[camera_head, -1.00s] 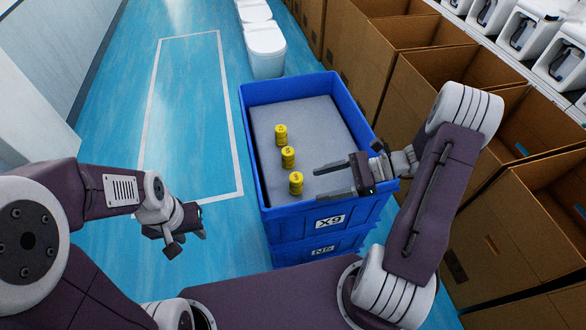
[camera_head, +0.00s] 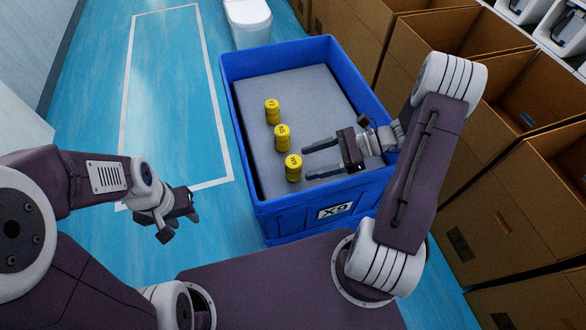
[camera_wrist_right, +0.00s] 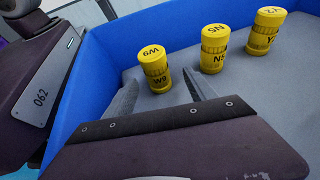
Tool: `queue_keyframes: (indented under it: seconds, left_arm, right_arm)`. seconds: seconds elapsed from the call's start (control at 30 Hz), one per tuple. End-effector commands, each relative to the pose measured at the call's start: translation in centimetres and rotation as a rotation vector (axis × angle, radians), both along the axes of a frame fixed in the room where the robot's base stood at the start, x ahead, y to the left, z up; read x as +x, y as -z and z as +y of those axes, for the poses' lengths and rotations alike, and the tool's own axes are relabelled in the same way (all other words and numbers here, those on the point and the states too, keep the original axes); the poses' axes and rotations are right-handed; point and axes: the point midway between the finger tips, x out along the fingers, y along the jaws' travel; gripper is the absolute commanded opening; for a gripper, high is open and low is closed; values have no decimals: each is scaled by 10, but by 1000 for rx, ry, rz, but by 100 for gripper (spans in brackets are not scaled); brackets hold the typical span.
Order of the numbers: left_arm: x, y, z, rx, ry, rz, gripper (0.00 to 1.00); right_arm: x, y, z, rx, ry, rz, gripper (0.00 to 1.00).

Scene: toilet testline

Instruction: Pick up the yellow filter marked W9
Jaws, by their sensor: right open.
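The yellow filter marked W9 (camera_wrist_right: 155,68) stands upright on the grey surface inside the blue crate (camera_head: 290,222). In the head view it is the nearest of three yellow filters (camera_head: 293,168). My right gripper (camera_head: 306,164) is open and empty, its fingers pointing left toward that filter. In the right wrist view, W9 shows just past and between the two fingertips (camera_wrist_right: 160,82), with no visible grip on it. My left gripper (camera_head: 180,224) hangs over the floor left of the crate, with its fingers apart and nothing visible between them.
Two other yellow filters stand in the crate, one marked N5 (camera_wrist_right: 213,48) and one with a partly visible Y label (camera_wrist_right: 263,32). The crate front bears an X9 label (camera_head: 335,210). Open cardboard boxes (camera_head: 470,215) line the right. A white toilet (camera_head: 247,20) stands behind.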

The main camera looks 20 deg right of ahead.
Motion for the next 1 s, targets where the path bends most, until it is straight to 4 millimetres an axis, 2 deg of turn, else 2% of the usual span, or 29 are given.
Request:
queue_keyframes:
  seconds: [0.13, 0.37, 0.63, 0.9, 0.93, 1.0]
  left_arm:
    - [0, -11, 0, 0, 0, 0, 36]
    - [0, -14, 0, 0, 0, 0, 36]
    - [0, -32, 0, 0, 0, 0, 36]
    - [0, -31, 0, 0, 0, 0, 36]
    - [0, -31, 0, 0, 0, 0, 36]
    - [0, -31, 0, 0, 0, 0, 36]
  right_arm:
    - [2, 5, 22, 3, -4, 6, 65]
    - [5, 11, 34, 2, -2, 2, 65]
    - [11, 28, 76, 2, -3, 4, 65]
    - [13, 33, 80, -1, -1, 1, 65]
    - [13, 33, 80, -1, -1, 1, 59]
    - [13, 33, 80, -1, -1, 1, 40]
